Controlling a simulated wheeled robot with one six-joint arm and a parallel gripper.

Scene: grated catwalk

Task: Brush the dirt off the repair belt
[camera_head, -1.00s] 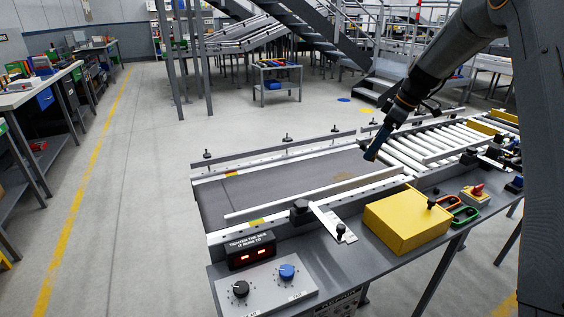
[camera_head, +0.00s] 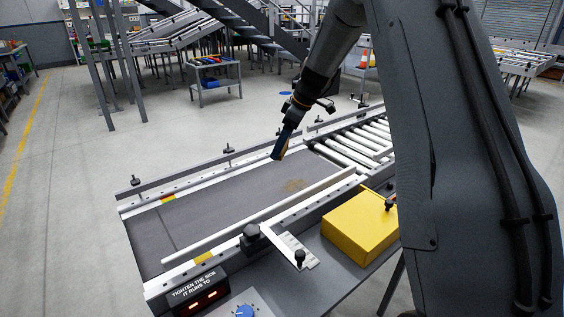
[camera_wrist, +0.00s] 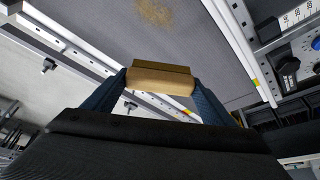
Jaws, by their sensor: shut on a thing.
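The repair belt (camera_head: 220,208) is a flat grey belt between pale metal rails. A brown dirt patch (camera_head: 294,185) lies on it near its roller end; the patch also shows at the top of the wrist view (camera_wrist: 155,12). My gripper (camera_head: 282,147) is over the far side of the belt, beyond the dirt in the head view. In the wrist view its two blue fingers (camera_wrist: 160,88) are shut on a tan wooden block, seemingly a brush (camera_wrist: 160,78). Its bristles are hidden. It appears to be above the belt, apart from the dirt.
A white bar (camera_head: 260,215) runs along the belt's near side. A yellow box (camera_head: 360,226), a metal bracket with a black knob (camera_head: 300,257) and a red-lit display (camera_head: 198,298) stand along the near edge. Rollers (camera_head: 345,150) continue beyond the belt. Open floor lies left.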

